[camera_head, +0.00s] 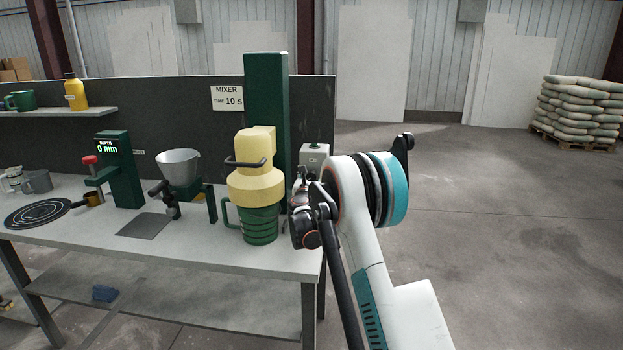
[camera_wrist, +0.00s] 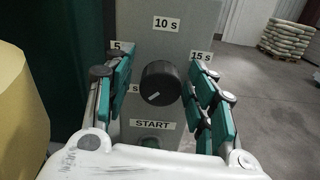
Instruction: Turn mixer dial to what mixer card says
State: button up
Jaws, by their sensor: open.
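The mixer card (camera_head: 227,98) on the dark back panel reads "MIXER TIME 10 s". The mixer dial (camera_wrist: 157,86) is a round black knob on a grey control box (camera_wrist: 178,40). A small white mark sits on the lower left part of its face. The "10 s" label is above the dial, "15 s" to its right and a partly covered "5" label at upper left. In the head view the box (camera_head: 314,152) stands right of the mixer. My gripper (camera_wrist: 161,76) is open, its teal fingers left and right of the dial with gaps visible.
The yellow and green mixer (camera_head: 256,185) stands close left of my gripper. A depth device (camera_head: 122,170) and metal funnel (camera_head: 178,165) are farther left.

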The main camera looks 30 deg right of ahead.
jog(key=shift+c, duration=0.6)
jog(key=c, duration=1)
jog(key=shift+o, duration=0.2)
jog(key=shift+m, duration=0.3)
